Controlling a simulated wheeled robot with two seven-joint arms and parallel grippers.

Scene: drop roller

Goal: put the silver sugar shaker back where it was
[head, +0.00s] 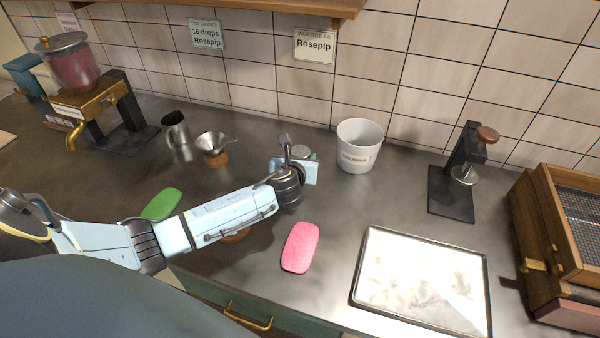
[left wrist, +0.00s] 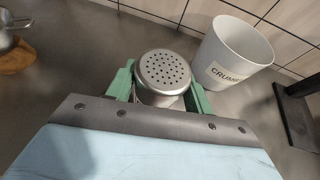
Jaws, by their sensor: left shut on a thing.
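The silver sugar shaker (left wrist: 163,72) has a round top with many small holes. In the left wrist view it stands between the two green fingers of my left gripper (left wrist: 160,88), which is shut on it. In the head view my left gripper (head: 304,160) is over the middle of the counter, just left of the white bucket, and hides most of the shaker (head: 300,151). I cannot tell whether the shaker's base touches the counter. My right gripper is in neither view.
A white bucket (head: 359,146) labelled for crumbs stands close to the right. A funnel (head: 213,142) and metal jug (head: 176,130) stand left. A pink slab (head: 300,247), green slab (head: 161,204) and bright tray (head: 420,282) lie nearer. A black press stand (head: 452,190) is right.

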